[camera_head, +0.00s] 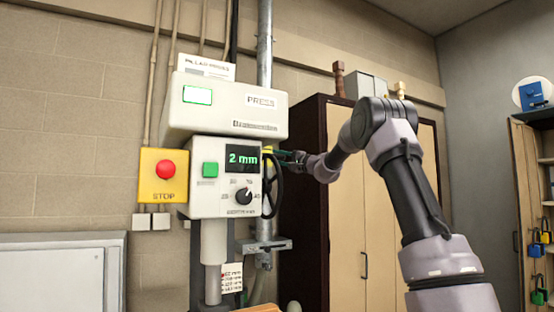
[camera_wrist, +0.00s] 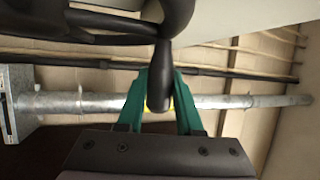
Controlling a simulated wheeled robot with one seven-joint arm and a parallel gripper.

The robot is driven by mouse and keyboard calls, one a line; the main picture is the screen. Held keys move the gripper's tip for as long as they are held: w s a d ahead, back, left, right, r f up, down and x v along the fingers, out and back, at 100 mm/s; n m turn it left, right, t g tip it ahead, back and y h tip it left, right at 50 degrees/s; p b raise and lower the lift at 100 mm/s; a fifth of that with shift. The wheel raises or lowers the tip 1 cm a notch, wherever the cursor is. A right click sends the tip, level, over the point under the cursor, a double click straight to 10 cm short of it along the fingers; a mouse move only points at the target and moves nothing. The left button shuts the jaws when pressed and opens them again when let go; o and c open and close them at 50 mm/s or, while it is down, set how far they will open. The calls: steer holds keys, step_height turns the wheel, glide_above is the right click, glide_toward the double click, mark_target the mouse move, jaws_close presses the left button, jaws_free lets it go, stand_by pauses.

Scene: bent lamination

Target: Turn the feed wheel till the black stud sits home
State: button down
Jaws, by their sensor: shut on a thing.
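The black feed wheel (camera_head: 272,188) is on the right side of the white press (camera_head: 226,115), seen nearly edge-on. My gripper (camera_head: 276,153) is at the wheel's upper edge, reaching in from the right. In the wrist view, its green fingers (camera_wrist: 162,95) are shut on a black handle (camera_wrist: 161,75) of the wheel, one finger on each side. The curved wheel rim (camera_wrist: 178,14) shows at the top of that view. The display (camera_head: 243,158) on the press reads 2 mm. I cannot make out the black stud in either view.
A yellow box with a red stop button (camera_head: 166,169) is left of the press. A metal pipe (camera_head: 265,60) runs up the wall behind the wheel. A wooden cabinet (camera_head: 345,235) stands close on the right. A grey bracket (camera_head: 264,245) is below the wheel.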

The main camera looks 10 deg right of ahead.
steer(key=shift+s+d+f+n+t+y, duration=0.2)
steer(key=shift+s+d+n+t+y, duration=0.1)
steer(key=shift+s+y, duration=0.3)
steer(key=s, duration=0.2)
steer(key=s+d, duration=0.1)
steer(key=shift+s+f+y, duration=0.3)
steer(key=shift+s+f, duration=0.05)
steer(key=s+d+f+n+y, duration=0.2)
steer(key=s+f+n+y, duration=0.4)
steer(key=shift+y, duration=0.4)
steer(key=c, duration=0.6)
jaws_free()
steer(key=v, duration=1)
steer(key=shift+d+f, duration=0.1)
steer(key=shift+f, duration=0.3)
